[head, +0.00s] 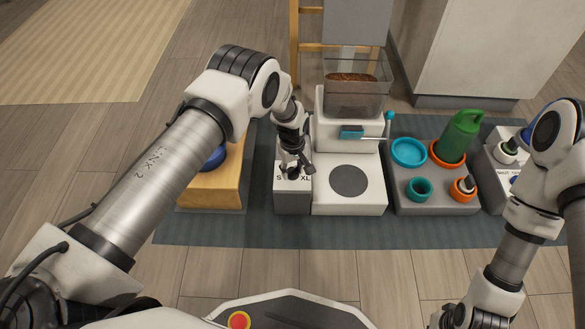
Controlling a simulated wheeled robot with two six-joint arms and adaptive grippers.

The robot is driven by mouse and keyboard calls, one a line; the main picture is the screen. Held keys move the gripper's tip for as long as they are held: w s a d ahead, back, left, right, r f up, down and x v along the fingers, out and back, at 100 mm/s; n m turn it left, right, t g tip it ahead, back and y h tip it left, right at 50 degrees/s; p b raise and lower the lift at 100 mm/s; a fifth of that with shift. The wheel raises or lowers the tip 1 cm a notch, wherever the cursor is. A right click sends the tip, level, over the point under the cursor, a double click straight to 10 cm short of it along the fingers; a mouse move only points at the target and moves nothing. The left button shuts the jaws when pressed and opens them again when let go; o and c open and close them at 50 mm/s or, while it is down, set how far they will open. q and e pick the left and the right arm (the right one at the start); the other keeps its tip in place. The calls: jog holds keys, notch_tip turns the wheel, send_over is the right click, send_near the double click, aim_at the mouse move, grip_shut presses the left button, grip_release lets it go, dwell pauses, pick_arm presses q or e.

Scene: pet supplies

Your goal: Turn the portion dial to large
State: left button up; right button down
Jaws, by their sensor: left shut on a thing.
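The portion dial's grey box (293,201) stands left of the feeder, with letters reading "S" and "XL" partly visible on its top. My left gripper (294,172) points down onto that top and is shut on the dial knob. The fingers and wrist cover most of the knob, so where it points cannot be read. The pet feeder (345,104) has a clear hopper of brown kibble and a blue lever plate on its front.
A grey tray (436,203) right of the feeder holds a blue bowl (408,152), a green bottle (459,137), a teal cup (419,188) and an orange-ringed item (463,189). A wooden block (215,190) stands left of the dial box. The mat's (330,233) front strip is clear.

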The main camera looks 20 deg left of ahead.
aim_at(292, 169)
pick_arm(q)
jog(key=shift+n, duration=1.1)
jog(key=o, duration=1.1)
notch_tip(292, 169, up, 12)
jog(key=shift+f, duration=0.1)
